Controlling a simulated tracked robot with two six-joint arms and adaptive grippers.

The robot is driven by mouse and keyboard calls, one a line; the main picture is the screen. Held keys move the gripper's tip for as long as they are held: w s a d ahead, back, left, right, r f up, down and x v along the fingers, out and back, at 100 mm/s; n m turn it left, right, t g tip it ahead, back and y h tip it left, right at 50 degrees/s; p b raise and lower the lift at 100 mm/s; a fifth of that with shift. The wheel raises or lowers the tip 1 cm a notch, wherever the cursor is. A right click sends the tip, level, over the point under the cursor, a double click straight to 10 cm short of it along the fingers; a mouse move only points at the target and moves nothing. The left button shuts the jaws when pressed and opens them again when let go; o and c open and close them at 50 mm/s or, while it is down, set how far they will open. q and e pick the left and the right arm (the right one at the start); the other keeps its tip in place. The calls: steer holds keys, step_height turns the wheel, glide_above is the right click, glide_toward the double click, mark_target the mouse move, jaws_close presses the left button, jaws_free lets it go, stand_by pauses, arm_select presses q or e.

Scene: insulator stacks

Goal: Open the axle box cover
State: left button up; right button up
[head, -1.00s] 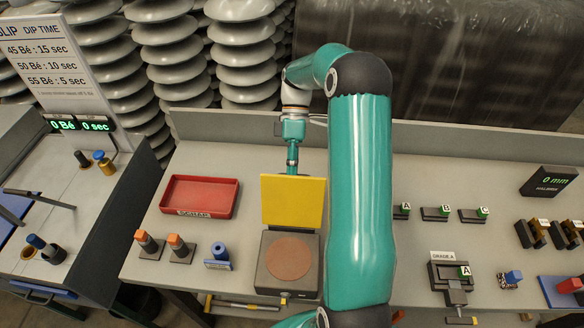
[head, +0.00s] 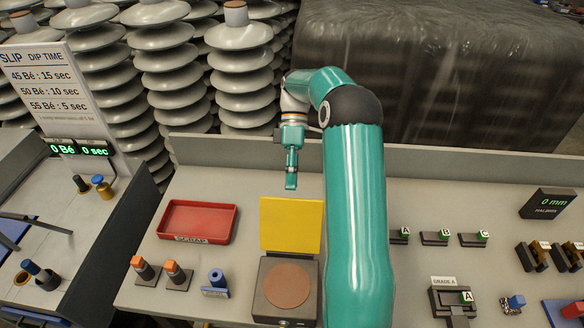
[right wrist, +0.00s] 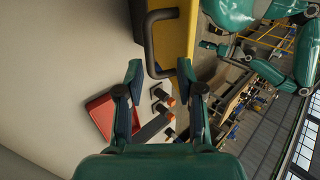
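The axle box (head: 262,306) is a dark square box with a round brown disc (head: 288,285) on top, on the bench at lower centre in the head view. Its yellow cover (head: 292,224) stands upright at the box's back edge, so the top is exposed. My right gripper (head: 291,183) hangs just above and behind the cover, apart from it. In the right wrist view, my right gripper (right wrist: 160,98) has its fingers wide apart with nothing between them. The yellow cover (right wrist: 179,35) and its dark handle (right wrist: 150,45) show beyond the fingertips. My left gripper is not seen.
A red scrap tray (head: 198,222) lies left of the box. Two orange-topped pieces (head: 172,270) and a blue piece (head: 217,279) stand nearer. A raised ledge (head: 430,160) runs along the bench back, with insulator stacks (head: 240,75) behind. My right arm covers the bench right of the box.

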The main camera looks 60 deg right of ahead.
steer(key=shift+v, duration=1.45)
